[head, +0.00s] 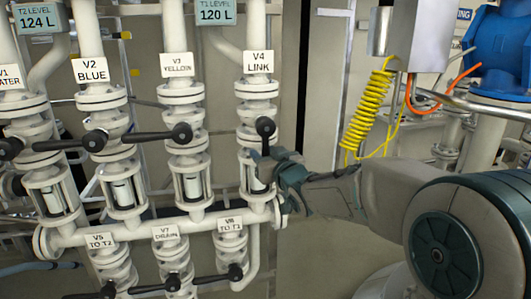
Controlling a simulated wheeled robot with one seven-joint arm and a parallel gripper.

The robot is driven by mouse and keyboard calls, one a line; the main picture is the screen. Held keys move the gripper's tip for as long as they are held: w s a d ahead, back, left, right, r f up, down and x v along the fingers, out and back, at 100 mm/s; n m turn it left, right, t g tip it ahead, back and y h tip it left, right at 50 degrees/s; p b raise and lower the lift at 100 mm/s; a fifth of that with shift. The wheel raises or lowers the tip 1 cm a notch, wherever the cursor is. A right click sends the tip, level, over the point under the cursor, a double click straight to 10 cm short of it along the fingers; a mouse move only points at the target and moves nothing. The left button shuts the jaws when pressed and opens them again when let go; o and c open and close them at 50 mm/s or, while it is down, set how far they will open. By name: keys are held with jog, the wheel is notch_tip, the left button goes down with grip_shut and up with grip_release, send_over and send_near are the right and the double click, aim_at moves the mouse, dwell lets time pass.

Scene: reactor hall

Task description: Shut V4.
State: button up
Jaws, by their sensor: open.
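The V4 valve, with a white "V4 LINK" sign (258,62), is on the rightmost upright pipe in the head view. Its black lever (265,128) shows a round hub, and its arm runs down along the pipe. My gripper (268,165) reaches in from the right and is open, just below the hub, at the lower part of the lever. The fingers partly hide the lever's end, so I cannot tell whether they touch it.
V2's lever (62,144) and V3's lever (150,135) lie crosswise to the left. Below are V5 (100,241), V7 (166,233) and V6 (229,224). Displays read T2 124 L (36,18) and T1 120 L (216,12). A yellow coiled cable (367,108) hangs right.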

jog(key=shift+w+a, duration=0.1)
jog(key=shift+w, duration=0.05)
grip_shut()
